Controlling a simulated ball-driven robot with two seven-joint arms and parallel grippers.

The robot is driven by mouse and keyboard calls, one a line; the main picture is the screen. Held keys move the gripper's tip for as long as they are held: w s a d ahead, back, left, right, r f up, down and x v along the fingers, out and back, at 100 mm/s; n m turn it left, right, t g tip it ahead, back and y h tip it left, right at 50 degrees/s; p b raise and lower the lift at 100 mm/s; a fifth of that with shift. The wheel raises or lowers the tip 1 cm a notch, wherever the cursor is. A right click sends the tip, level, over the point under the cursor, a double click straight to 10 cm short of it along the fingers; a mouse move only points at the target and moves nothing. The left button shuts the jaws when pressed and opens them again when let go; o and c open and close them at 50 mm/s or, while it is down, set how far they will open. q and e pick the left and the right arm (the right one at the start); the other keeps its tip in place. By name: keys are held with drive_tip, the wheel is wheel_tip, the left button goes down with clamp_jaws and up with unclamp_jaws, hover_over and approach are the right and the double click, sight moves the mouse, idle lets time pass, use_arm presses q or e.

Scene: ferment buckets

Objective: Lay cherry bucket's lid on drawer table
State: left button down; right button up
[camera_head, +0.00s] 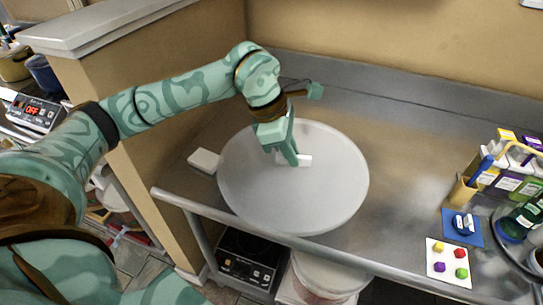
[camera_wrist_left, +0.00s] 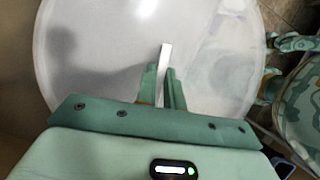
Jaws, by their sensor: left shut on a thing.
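A large round pale grey-white lid (camera_head: 250,200) shows over the left part of the steel table (camera_head: 400,130), and its near rim reaches past the table's front edge. It also fills much of the left wrist view (camera_wrist_left: 90,50). My left gripper (camera_head: 291,160) is over the lid's middle, shut on its small white bar handle (camera_head: 306,161). In the wrist view the left gripper's fingers (camera_wrist_left: 165,85) clasp this bar. I cannot tell whether the lid touches the tabletop. My right gripper is not in view.
A white block (camera_head: 205,161) lies left of the lid. Below the table stand a white bucket (camera_head: 325,277) and a black device (camera_head: 247,265). The table's back middle is clear.

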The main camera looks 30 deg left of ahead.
use_arm(q)
drive_tip(key=shift+w+a+r+n+t, duration=0.2)
drive_tip(key=shift+w+r+n+t, duration=0.1)
drive_tip(key=shift+r+n, duration=0.3)
drive_tip(key=shift+n, duration=0.5)
drive_tip(key=w+a+f, duration=0.1)
drive_tip(key=w+a, duration=0.1)
drive_tip(key=w+a+f, duration=0.2)
drive_tip(key=a, duration=0.1)
drive_tip(key=w+a+f+b, duration=0.1)
drive_tip(key=w+a, duration=0.1)
drive_tip(key=shift+w+a+f, duration=0.2)
drive_tip(key=shift+a+f, duration=0.15)
drive_tip(key=shift+f, duration=0.05)
drive_tip(key=w+a+f, duration=0.1)
drive_tip(key=f, duration=0.1)
drive_tip(key=w+a+f+b, duration=0.1)
drive_tip(key=f, duration=0.2)
drive_tip(key=w+a+f+b, duration=0.1)
drive_tip(key=f, duration=0.2)
drive_tip(key=shift+a+f, duration=0.2)
drive_tip(key=shift+f, duration=0.05)
drive_tip(key=shift+s, duration=0.1)
drive_tip(key=shift+f+b, duration=0.35)
drive_tip(key=shift+f, duration=0.15)
drive_tip(key=c, duration=1.5)
unclamp_jaws()
